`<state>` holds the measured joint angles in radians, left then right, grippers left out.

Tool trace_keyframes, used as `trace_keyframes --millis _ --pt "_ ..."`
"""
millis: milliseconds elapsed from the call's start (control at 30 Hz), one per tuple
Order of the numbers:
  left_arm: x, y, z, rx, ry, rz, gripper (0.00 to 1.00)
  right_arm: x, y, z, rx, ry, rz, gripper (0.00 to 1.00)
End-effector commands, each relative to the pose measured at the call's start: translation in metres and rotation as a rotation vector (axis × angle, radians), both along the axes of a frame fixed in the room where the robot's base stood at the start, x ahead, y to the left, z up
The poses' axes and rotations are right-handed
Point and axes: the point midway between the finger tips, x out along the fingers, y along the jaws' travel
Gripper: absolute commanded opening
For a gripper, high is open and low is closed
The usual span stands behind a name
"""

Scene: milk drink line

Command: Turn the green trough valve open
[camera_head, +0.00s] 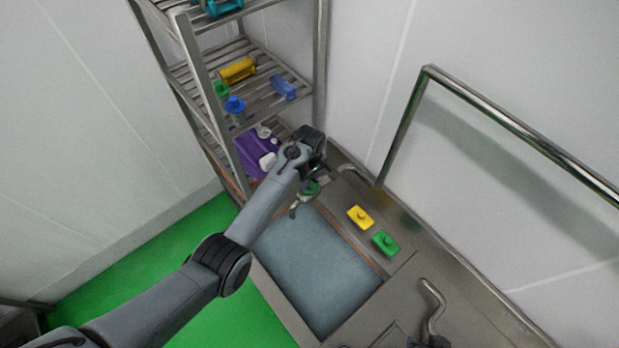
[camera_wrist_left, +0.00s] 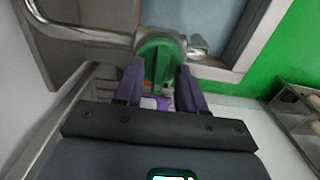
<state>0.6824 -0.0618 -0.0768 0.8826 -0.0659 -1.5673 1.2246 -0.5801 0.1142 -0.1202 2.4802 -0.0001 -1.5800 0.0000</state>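The green trough valve (camera_head: 311,188) is at the far left end of the water trough (camera_head: 318,268), close under my left gripper (camera_head: 318,177). In the left wrist view the valve (camera_wrist_left: 158,58) is a round green knob with a raised grip bar, mounted on a metal pipe. The two purple fingers of my left gripper (camera_wrist_left: 160,78) stand apart on either side of the bar, with gaps visible beside it. Contact is not visible. My right gripper is not in view.
A yellow block (camera_head: 360,217) and a green block (camera_head: 385,242) lie on the metal counter right of the trough. A shelf rack (camera_head: 190,70) with bottles and a purple jug (camera_head: 253,152) stands close behind my left arm. A curved tap (camera_head: 433,305) rises at lower right.

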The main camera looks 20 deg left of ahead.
Motion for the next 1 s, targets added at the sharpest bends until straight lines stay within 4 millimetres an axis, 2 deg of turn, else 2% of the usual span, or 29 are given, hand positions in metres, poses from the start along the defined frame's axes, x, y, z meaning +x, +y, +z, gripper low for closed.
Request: trace_keyframes --millis 33,300,667,1000 --pt "0.0 0.0 0.0 0.0 0.0 0.0 0.39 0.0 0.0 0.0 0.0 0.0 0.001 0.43" --pt "0.0 0.0 0.0 0.0 0.0 0.0 0.0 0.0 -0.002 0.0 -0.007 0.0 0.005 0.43" --pt "0.0 0.0 0.001 0.0 0.0 0.025 0.0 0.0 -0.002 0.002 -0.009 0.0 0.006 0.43" --pt "0.0 -0.001 0.003 0.0 0.001 0.213 0.0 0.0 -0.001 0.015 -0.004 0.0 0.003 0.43"
